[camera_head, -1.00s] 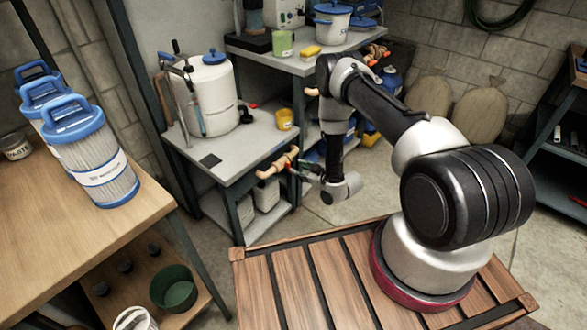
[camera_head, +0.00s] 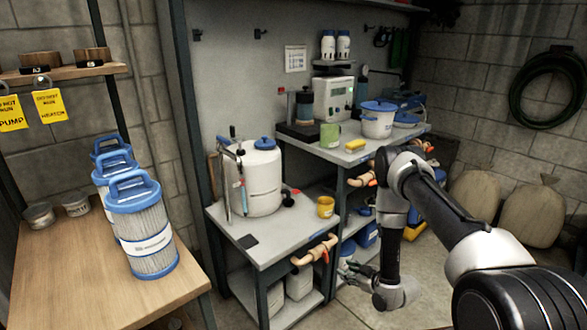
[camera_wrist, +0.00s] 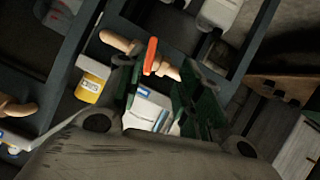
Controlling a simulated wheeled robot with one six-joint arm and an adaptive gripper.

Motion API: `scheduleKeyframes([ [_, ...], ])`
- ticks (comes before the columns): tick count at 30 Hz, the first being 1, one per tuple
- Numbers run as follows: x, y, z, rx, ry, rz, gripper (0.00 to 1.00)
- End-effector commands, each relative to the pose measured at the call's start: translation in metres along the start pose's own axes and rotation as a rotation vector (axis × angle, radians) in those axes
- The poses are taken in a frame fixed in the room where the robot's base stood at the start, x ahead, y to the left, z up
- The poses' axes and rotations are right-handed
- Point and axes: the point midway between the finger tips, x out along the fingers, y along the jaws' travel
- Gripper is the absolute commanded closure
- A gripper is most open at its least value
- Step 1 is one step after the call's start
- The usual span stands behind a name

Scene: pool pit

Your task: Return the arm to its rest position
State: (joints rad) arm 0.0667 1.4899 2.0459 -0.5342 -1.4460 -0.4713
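My arm (camera_head: 455,225) is bent in the head view, with its upper link reaching up and the forearm hanging down at the elbow. My gripper (camera_head: 350,270) is at the lower end, in front of the lower shelves and right of the grey bench. In the wrist view my gripper (camera_wrist: 160,105) shows two dark green fingers spread apart, with nothing held between them. Beyond them are a tan pipe with an orange handle (camera_wrist: 151,55) and a white and blue container (camera_wrist: 150,108).
A grey bench (camera_head: 275,248) carries a white tank (camera_head: 262,185) and a yellow cup (camera_head: 325,207). A tan pipe (camera_head: 312,252) juts from its side, close left of my gripper. Blue-topped filter cartridges (camera_head: 150,240) stand on the wooden table (camera_head: 60,270). Sacks (camera_head: 530,212) lean at the back right.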

Motion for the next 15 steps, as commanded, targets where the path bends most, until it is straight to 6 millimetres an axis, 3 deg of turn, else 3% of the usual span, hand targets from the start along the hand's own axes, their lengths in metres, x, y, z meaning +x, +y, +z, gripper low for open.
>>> scheduleKeyframes([
  [3,-0.010,-0.020,0.047,0.064,-0.202,-0.067,0.64],
  [6,-0.039,-0.044,0.097,0.142,-0.435,-0.131,0.64],
  [8,-0.059,-0.049,0.112,0.182,-0.566,-0.153,0.64],
  [11,-0.092,-0.041,0.114,0.237,-0.761,-0.165,0.64],
  [15,-0.146,-0.014,0.080,0.319,-1.003,-0.139,0.64],
])
